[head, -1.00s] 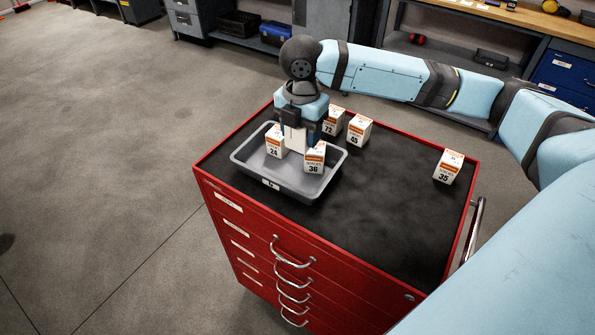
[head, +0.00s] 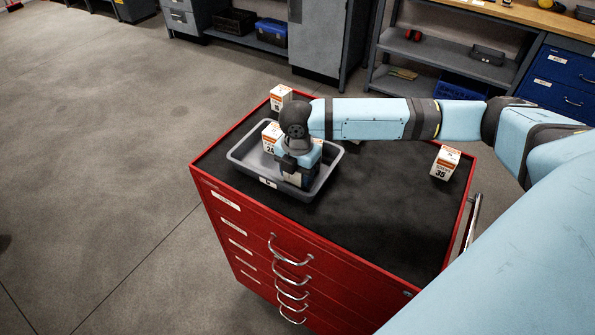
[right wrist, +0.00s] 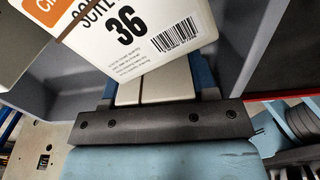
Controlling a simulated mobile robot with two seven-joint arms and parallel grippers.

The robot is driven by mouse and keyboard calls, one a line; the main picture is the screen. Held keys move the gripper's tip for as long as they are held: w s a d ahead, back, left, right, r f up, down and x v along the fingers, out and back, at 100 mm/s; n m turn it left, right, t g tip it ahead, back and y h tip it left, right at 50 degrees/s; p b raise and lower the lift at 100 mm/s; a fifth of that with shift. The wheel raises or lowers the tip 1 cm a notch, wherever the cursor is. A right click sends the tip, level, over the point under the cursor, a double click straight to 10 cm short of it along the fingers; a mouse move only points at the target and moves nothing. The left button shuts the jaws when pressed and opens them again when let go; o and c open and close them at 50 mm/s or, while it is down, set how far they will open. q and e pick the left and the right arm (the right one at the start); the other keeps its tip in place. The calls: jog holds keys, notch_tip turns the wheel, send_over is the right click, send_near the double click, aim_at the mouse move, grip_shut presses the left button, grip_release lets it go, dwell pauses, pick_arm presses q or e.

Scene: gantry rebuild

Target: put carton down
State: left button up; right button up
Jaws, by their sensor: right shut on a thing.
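My right gripper (head: 295,180) points down into the grey tray (head: 243,168), at its front right part, shut on a white carton. The head view hides the held carton behind the gripper. In the right wrist view, a white surface with a dark seam (right wrist: 165,85) lies between the fingers. A carton marked 36 (right wrist: 125,40) stands very close before it, tilted in the picture; I cannot tell whether it is the held one. A carton marked 24 (head: 270,135) stands in the tray, left of the gripper. My left gripper is not in view.
The tray sits on the black top of a red drawer cabinet (head: 240,230). Another carton (head: 280,97) stands at the back left corner. The middle and front right of the top are clear.

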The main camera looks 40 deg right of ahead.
jog(key=o, duration=1)
jog(key=shift+f, duration=0.1)
jog(key=shift+r, duration=0.25)
notch_tip(320, 180, up, 12)
jog(key=shift+f, duration=0.1)
jog(key=shift+s, duration=0.1)
